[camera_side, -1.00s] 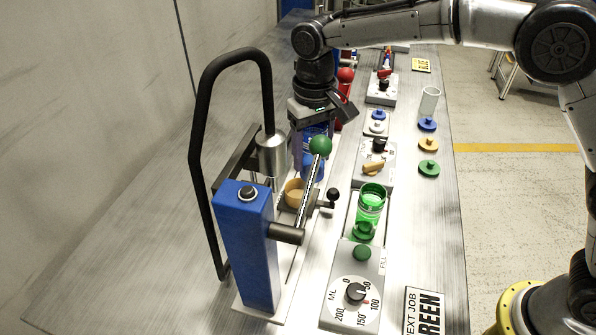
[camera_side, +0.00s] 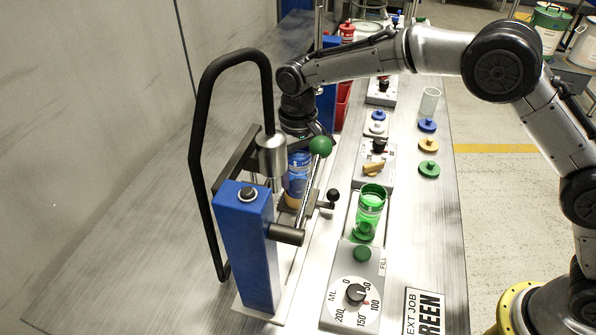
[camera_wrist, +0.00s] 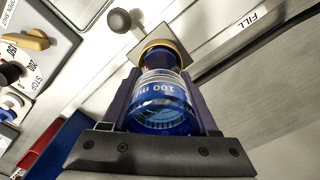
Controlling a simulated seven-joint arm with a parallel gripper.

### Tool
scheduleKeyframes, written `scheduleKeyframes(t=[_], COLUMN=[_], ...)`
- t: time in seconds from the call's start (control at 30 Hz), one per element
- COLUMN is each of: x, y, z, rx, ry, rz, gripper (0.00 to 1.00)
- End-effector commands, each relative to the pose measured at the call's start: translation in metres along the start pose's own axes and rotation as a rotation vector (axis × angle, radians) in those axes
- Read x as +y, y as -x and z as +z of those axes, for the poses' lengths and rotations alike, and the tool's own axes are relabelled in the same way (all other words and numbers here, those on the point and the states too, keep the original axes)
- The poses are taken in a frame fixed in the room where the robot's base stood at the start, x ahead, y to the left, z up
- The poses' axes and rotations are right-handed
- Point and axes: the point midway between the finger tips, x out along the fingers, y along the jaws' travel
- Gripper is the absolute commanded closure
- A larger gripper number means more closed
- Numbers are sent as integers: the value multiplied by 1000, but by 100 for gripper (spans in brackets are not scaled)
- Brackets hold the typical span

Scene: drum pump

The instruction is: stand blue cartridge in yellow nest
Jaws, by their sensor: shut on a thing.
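The blue cartridge (camera_side: 297,180) is a clear blue cylinder, held upright over the yellow nest (camera_side: 291,202) behind the blue pump post in the side view. My gripper (camera_wrist: 162,105) is shut on the blue cartridge (camera_wrist: 160,112), with one finger on each side. In the wrist view the cartridge's far end lies at or inside the yellow nest's ring (camera_wrist: 165,47). I cannot tell whether it is fully seated. The post and lever partly hide the nest in the side view.
A blue pump post (camera_side: 245,245) with a black hose and a green-knobbed lever (camera_side: 320,147) stands close by. A green cartridge (camera_side: 369,212) stands to the right by the fill dial panel (camera_side: 354,292). Coloured caps (camera_side: 428,146) and a clear tube (camera_side: 430,101) sit farther right.

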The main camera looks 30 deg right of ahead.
Motion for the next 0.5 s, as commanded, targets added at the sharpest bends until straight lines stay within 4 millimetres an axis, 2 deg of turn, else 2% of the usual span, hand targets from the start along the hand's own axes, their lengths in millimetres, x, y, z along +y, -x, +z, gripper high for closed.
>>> scheduleKeyframes(t=[0.47, 0.5], x=[0, 0], y=[-11, -11], z=[0, 0], rx=[-1, -1], ry=[0, 0], rz=[0, 1], gripper=[94, 35])
